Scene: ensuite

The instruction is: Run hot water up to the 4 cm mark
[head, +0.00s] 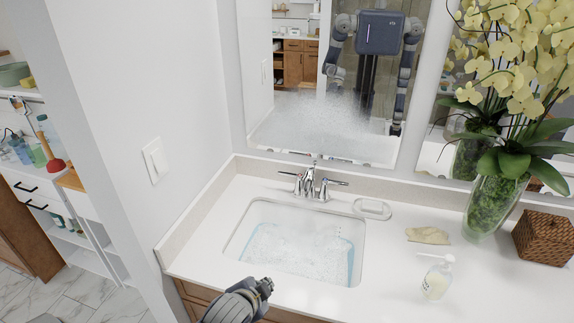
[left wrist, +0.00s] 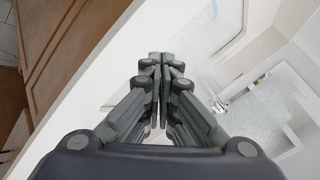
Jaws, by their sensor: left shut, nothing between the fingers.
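The white sink basin (head: 243,220) is set in the counter and holds clear, whitish-speckled water (head: 300,250) edged with light blue. No 4 cm mark can be read. The chrome faucet (head: 311,184) stands behind the basin, with a left handle (head: 288,174) and a right handle (head: 336,183). I cannot tell whether water runs from the spout. My left gripper (head: 267,285) is shut and empty at the basin's front edge, apart from the faucet. Its closed fingers (left wrist: 160,57) show in the left wrist view. My right gripper is not directly in view.
The mirror (head: 320,120) is fogged low down. A soap dish (head: 371,208), yellowish cloth (head: 428,235), soap bottle (head: 437,278), orchid vase (head: 490,205) and woven box (head: 545,238) stand to the right. A wall with a switch (head: 155,160) is at left.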

